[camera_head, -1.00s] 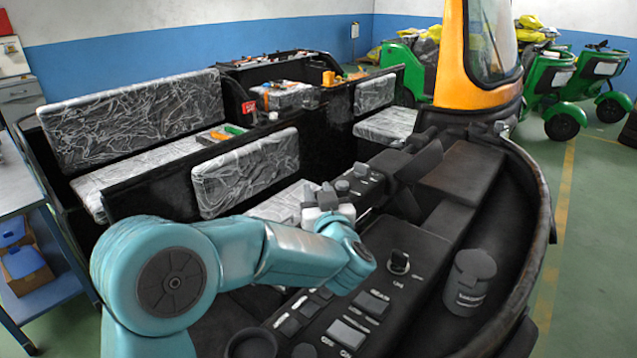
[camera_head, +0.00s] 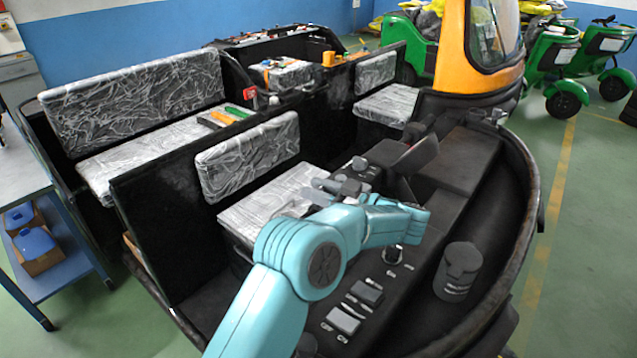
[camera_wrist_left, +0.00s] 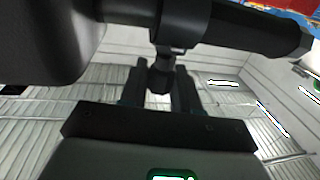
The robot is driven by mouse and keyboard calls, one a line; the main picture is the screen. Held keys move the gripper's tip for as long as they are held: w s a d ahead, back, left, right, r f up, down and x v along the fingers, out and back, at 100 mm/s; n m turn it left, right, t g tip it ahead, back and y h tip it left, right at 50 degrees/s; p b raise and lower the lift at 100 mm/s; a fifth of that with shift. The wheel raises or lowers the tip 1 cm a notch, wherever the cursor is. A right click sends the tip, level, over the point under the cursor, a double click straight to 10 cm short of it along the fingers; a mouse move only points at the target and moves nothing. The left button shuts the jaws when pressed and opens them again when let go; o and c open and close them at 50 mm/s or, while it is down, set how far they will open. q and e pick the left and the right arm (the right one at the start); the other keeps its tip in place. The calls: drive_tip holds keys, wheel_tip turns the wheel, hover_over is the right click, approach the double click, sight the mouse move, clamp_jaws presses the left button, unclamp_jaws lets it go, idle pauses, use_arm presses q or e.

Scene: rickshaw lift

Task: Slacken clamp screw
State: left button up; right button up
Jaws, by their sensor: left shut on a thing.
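In the left wrist view a dark clamp collar (camera_wrist_left: 183,20) sits around a black bar (camera_wrist_left: 255,30). A small dark screw (camera_wrist_left: 161,76), apparently the clamp screw, hangs below the collar. My left gripper (camera_wrist_left: 160,92) is shut on the screw's lower end, with one dark finger on each side. The screw cannot be made out there. My right gripper is not in view.
The black console (camera_head: 365,290) with switches and a knob (camera_head: 393,255) lies below my arm. A dark cylindrical container (camera_head: 460,270) stands to the right. Plastic-wrapped seats (camera_head: 250,157) and a black partition (camera_head: 160,225) are at the left.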

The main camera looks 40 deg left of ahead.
use_arm(q)
drive_tip(key=shift+n+g+p, duration=0.3)
drive_tip(key=shift+n+g, duration=0.2)
drive_tip(key=shift+g, duration=0.3)
drive_tip(key=shift+r, duration=0.1)
drive_tip(key=o, duration=1)
drive_tip(key=shift+a, duration=0.1)
drive_tip(key=shift+c, duration=0.2)
drive_tip(key=shift+r, duration=0.1)
wheel_tip(320, 180, up, 12)
wheel_tip(320, 180, up, 8)
drive_tip(key=p, duration=0.2)
hover_over(317, 188)
